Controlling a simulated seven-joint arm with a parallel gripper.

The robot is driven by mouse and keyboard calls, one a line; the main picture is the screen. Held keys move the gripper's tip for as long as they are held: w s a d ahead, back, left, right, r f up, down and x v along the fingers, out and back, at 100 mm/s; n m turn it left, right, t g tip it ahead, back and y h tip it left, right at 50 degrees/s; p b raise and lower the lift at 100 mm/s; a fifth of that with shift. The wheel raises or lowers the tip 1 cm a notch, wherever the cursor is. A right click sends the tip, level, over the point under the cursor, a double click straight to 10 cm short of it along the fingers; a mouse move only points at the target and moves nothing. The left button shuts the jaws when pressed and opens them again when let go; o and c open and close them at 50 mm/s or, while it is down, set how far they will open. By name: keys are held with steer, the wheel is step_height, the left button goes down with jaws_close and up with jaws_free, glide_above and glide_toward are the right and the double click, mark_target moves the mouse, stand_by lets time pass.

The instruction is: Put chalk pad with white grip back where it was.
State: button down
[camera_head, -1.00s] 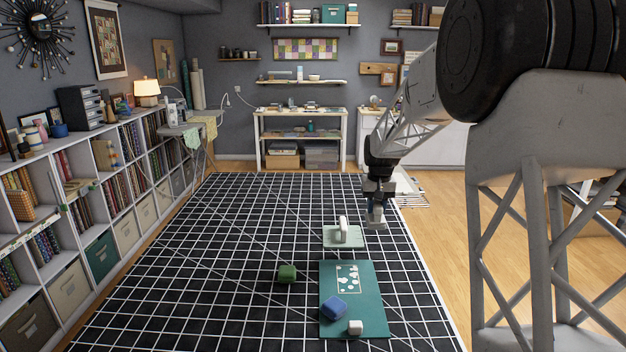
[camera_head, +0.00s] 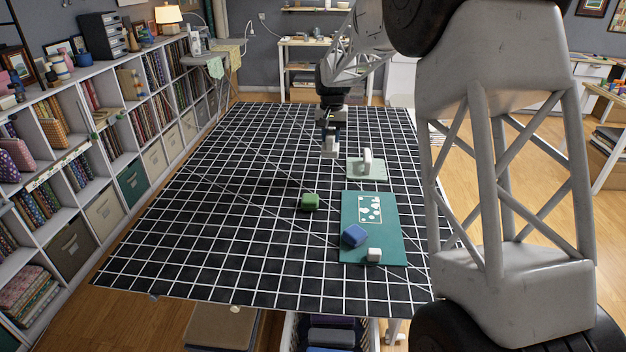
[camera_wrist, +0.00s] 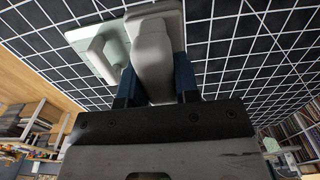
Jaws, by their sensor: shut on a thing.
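My gripper (camera_head: 331,141) is shut on a pale grey-white piece (camera_wrist: 152,55), which looks like the chalk pad with white grip. In the wrist view its grip stands between my dark blue fingers, and a wider pale base shows at the far end. In the head view the held piece (camera_head: 329,154) is small and partly hidden by my gripper. It hangs left of a pale green plate with a white upright handle (camera_head: 366,162). That plate (camera_wrist: 97,50) also shows left of the held piece in the wrist view.
The table's left part is clear. Shelves (camera_head: 110,150) line the left wall.

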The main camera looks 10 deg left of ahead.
steer(key=a, duration=0.5)
steer(key=shift+s+a+f, duration=0.1)
steer(key=shift+a+f, duration=0.1)
steer(key=shift+a, duration=0.15)
step_height(320, 180, down, 6)
steer(key=shift+f, duration=0.15)
stand_by(0.5)
steer(key=shift+f, duration=1.85)
steer(key=shift+f, duration=0.1)
steer(key=c, duration=0.8)
jaws_free()
steer(key=shift+c, duration=0.2)
step_height(320, 180, up, 12)
